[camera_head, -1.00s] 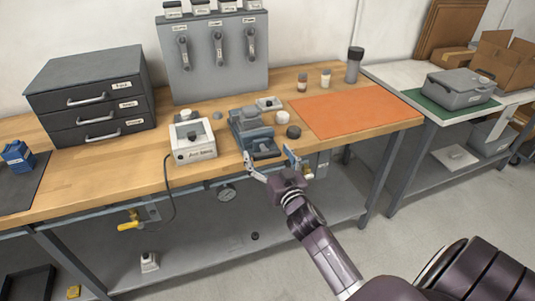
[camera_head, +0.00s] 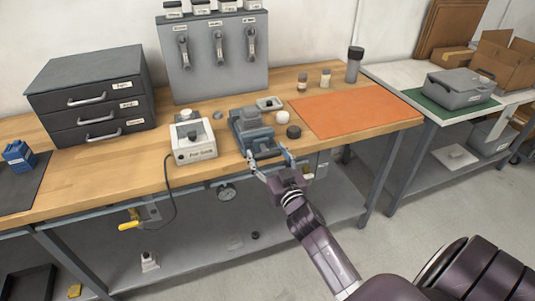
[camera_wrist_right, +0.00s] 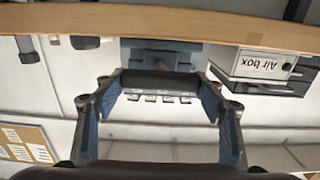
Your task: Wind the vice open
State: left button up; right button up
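The vice (camera_head: 250,128) is a blue-grey block with a dark bar handle at its front, standing near the front edge of the workbench. My right gripper (camera_head: 268,156) is at the vice's front. In the right wrist view the dark bar handle (camera_wrist_right: 160,82) lies crosswise between the fingertips of my right gripper (camera_wrist_right: 160,90). One blue-padded finger is at each end of the bar, with no clear gap. The vice body (camera_wrist_right: 160,55) shows behind the bar. The jaw opening is too small to make out. My left gripper is not in view.
A white air box (camera_head: 194,140) stands left of the vice, its cable hanging over the bench edge. A dark round puck (camera_head: 293,132) and a white cap (camera_head: 281,117) sit close on the right. An orange mat (camera_head: 345,110) lies clear further right.

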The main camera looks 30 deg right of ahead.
jog(key=o, duration=0.5)
jog(key=v, duration=1.2)
